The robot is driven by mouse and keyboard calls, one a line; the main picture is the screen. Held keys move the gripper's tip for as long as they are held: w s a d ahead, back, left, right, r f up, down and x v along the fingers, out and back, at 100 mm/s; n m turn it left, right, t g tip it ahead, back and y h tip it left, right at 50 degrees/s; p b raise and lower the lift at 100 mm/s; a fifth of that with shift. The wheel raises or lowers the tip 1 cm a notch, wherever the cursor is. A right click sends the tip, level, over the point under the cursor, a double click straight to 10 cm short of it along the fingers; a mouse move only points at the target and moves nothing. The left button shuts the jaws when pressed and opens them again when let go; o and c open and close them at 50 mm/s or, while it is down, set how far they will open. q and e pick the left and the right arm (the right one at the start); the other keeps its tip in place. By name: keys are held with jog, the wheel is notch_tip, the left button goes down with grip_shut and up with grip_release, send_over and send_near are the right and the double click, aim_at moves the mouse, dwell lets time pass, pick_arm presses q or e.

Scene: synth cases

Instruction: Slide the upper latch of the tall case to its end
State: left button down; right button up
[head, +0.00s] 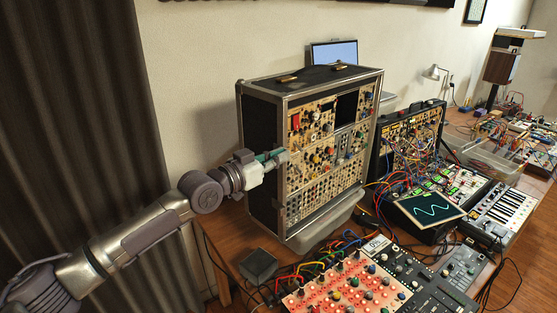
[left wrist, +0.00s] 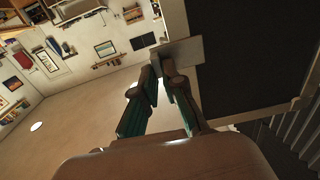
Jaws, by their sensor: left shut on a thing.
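The tall case (head: 262,118) is a black-sided, metal-edged rack full of knobs and cables, standing upright on the wooden table. My left gripper (head: 283,156) reaches in from the left and is at the case's left front edge, about mid-height. In the left wrist view, the fingertips (left wrist: 164,66) are shut together against a pale metal plate at the edge of the dark case side (left wrist: 245,55). They hold the upper latch, which is mostly hidden between and behind the fingers. How far it has slid cannot be told. My right gripper is not in view.
A red-lit mixer (head: 335,290) with cables lies in front of the case. A smaller synth case (head: 412,130) and a screen with a wave (head: 432,207) stand to the right. A small dark box (head: 258,264) sits at the table's front left. A dark curtain (head: 75,110) hangs at left.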

pick_arm(q)
jog(key=shift+w+a, duration=0.65)
jog(key=shift+a, duration=0.1)
jog(key=c, duration=1.7)
grip_release()
jog(key=shift+s+d+r, duration=0.15)
jog(key=shift+d, duration=0.1)
jog(key=o, duration=0.3)
jog(key=shift+o, duration=0.8)
jog(key=v, duration=1.2)
jog(key=shift+a, duration=0.35)
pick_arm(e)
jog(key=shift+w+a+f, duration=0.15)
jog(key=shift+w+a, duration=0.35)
pick_arm(q)
jog(key=shift+w+f, duration=0.25)
